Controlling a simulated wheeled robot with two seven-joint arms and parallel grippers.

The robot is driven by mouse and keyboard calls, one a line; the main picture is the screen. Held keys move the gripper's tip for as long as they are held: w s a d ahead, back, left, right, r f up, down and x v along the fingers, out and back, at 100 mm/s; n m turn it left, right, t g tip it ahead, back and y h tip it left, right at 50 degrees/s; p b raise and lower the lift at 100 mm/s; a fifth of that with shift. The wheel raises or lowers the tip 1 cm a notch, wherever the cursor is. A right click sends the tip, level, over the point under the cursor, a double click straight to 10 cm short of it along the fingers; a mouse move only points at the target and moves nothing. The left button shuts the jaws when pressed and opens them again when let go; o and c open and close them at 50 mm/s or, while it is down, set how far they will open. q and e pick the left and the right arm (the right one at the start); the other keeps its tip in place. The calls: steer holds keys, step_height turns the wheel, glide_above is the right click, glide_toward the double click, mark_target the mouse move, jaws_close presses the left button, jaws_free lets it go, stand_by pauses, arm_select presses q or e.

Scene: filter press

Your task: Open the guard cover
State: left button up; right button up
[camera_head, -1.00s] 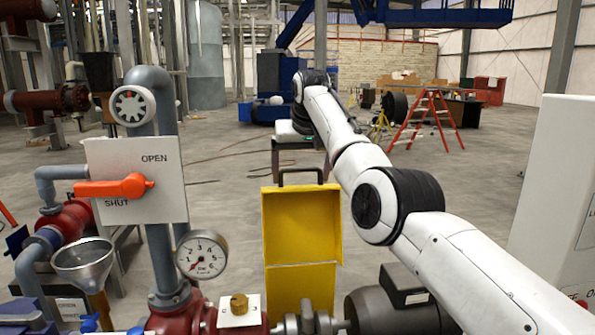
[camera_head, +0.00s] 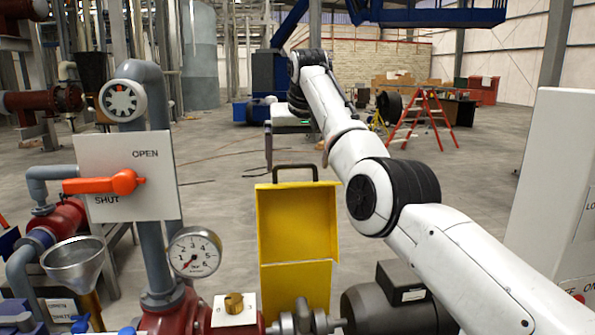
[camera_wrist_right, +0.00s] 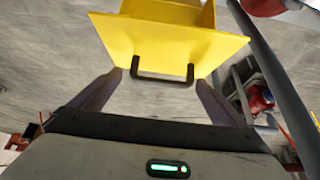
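The guard cover is a yellow angled panel (camera_head: 297,222) with a dark handle (camera_head: 294,168) on its top edge. It stands low in the middle of the head view, behind the red pipework. My right gripper (camera_head: 297,163) points down around the handle, its two dark fingers apart, partly hidden by my arm. In the right wrist view, the yellow cover (camera_wrist_right: 165,40) is ahead and the handle (camera_wrist_right: 162,79) lies between the open fingers. There is a gap on each side, and no grip on it is visible. My left gripper is not in view.
Left of the cover are a pressure gauge (camera_head: 194,252), a white OPEN/SHUT plate (camera_head: 128,178) with an orange lever (camera_head: 105,184), grey pipes and a funnel (camera_head: 72,258). A dark motor (camera_head: 392,305) sits at the right front. A white cabinet (camera_head: 550,190) stands at far right.

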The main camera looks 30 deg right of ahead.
steer(key=v, duration=0.7)
steer(key=shift+b, duration=0.35)
steer(key=shift+r, duration=0.15)
